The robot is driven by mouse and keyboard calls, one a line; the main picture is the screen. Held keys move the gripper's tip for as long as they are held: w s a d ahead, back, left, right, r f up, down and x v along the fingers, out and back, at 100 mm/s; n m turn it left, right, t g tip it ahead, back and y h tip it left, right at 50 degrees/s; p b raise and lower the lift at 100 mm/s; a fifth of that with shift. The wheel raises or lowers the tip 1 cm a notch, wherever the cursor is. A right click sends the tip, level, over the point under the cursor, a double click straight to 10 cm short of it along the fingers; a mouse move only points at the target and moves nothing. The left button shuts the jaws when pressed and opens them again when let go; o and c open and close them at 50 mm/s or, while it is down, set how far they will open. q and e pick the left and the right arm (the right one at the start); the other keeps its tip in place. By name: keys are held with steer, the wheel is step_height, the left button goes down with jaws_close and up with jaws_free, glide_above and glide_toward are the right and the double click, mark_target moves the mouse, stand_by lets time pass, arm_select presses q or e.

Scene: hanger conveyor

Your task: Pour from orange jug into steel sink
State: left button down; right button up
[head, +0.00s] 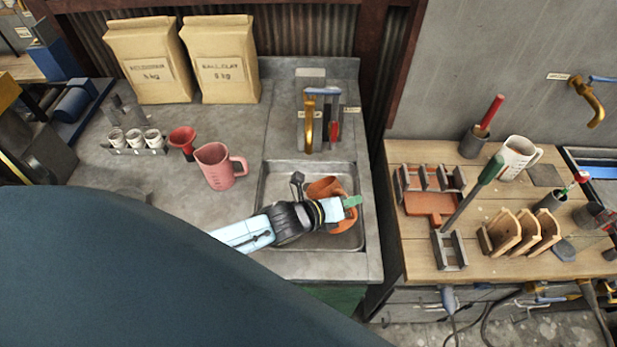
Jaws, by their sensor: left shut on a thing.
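The orange jug (325,188) is over or in the steel sink (268,190), in the middle of the head view. It looks tilted, and its middle is hidden behind my left gripper. My left gripper (346,205) reaches in from the lower left and is shut on the orange jug. I cannot tell whether the jug touches the sink floor. No liquid stream can be made out. My right gripper is not in view.
A brass tap (309,120) stands behind the sink. A pink jug (218,167), a red funnel (183,138) and small white cups (134,138) are left of it. Two paper sacks (222,60) stand behind. A wooden bench (425,264) with tools is at right.

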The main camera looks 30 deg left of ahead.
mark_target(336, 193)
arm_select(q)
steer(key=shift+w+a+r+n+h, duration=0.15)
steer(key=shift+a+n+h, duration=0.15)
steer(key=shift+n, duration=0.1)
steer(key=shift+a, duration=0.1)
steer(key=shift+w+a+r+n, duration=0.1)
steer(key=shift+a+n, duration=0.15)
steer(key=shift+n, duration=0.15)
steer(key=shift+h, duration=0.3)
steer(key=shift+w+a+n+b, duration=0.1)
steer(key=shift+a+n+b, duration=0.3)
steer(key=shift+a+b, duration=0.05)
stand_by(0.4)
steer(key=shift+w+a+n+h+b, duration=0.1)
steer(key=shift+a+n+h+b, duration=0.3)
steer(key=shift+a+h+b, duration=0.15)
